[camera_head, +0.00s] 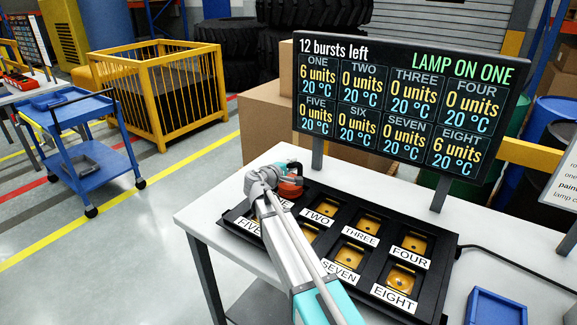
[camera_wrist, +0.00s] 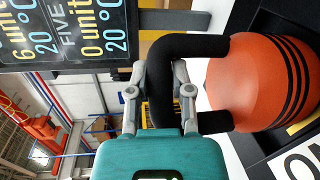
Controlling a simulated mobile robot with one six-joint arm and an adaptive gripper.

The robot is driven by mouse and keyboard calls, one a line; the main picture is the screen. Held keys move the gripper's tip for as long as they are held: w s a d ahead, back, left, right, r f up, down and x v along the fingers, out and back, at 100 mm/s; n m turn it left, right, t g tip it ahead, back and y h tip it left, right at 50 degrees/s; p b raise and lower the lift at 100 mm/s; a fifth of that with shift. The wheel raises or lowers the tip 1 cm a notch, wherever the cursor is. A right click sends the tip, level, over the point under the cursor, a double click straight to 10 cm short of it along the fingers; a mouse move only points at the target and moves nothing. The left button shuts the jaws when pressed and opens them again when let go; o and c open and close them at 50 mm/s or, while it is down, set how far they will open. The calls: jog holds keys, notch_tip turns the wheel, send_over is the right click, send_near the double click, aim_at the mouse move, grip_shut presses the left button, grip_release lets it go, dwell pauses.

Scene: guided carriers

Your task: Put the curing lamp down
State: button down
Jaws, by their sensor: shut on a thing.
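The curing lamp (camera_wrist: 255,85) is an orange-red rounded body with black bands and a black handle. My gripper (camera_wrist: 160,88) is shut on the handle (camera_wrist: 185,45) in the wrist view. In the head view the lamp (camera_head: 290,184) is at the far left corner of the black tray (camera_head: 446,243), over the place of well ONE, partly hidden by my gripper (camera_head: 277,180). I cannot tell whether it touches the tray. The board (camera_head: 404,105) reads "LAMP ON ONE", "12 bursts left", 6 units for ONE and EIGHT, 0 for the others, all 20 °C.
The tray lies on a pale table (camera_head: 215,212), with the board on posts behind it. A blue box (camera_head: 496,307) sits at the table's front right, with a black cable behind it. The table's left end is bare. A blue cart (camera_head: 88,170) and a yellow cage (camera_head: 160,90) stand on the floor.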

jog(key=shift+f, duration=0.1)
jog(key=c, duration=0.5)
grip_release()
jog(key=p+v, duration=0.1)
jog(key=v, duration=1.1)
jog(key=shift+s+p, duration=0.1)
jog(key=shift+p, duration=0.25)
dwell(1.3)
